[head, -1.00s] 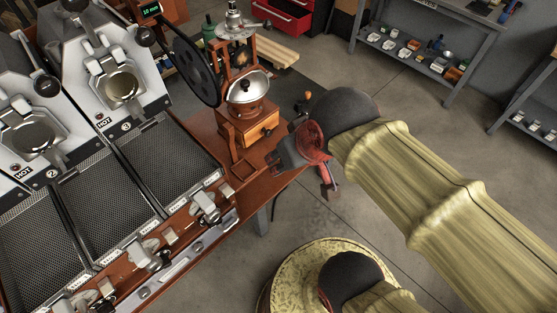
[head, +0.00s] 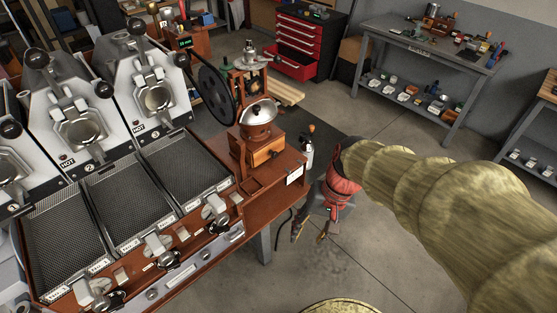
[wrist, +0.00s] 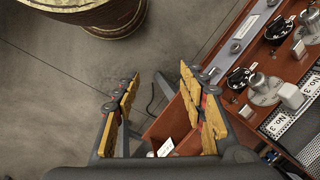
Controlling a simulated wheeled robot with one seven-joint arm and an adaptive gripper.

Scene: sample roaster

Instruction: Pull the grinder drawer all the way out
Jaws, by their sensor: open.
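The grinder (head: 257,115) stands on the right end of the wooden bench in the head view, with a dark flywheel and a domed metal hopper. Its wooden drawer (head: 268,152) is in the base, facing right, with a small knob; it looks shut or nearly so. My gripper (head: 309,234) hangs pointing down, right of the bench's end and apart from the drawer. In the wrist view the gripper's yellow-padded fingers (wrist: 160,110) are spread, with nothing between them but floor and the bench corner beyond. The drawer is not seen in the wrist view.
The roaster's mesh trays (head: 128,205) and front knobs fill the bench left of the grinder. A bottle (head: 308,150) and a white card (head: 295,174) are by the bench's right end. A red tool chest (head: 300,45) and grey workbench (head: 425,60) stand behind.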

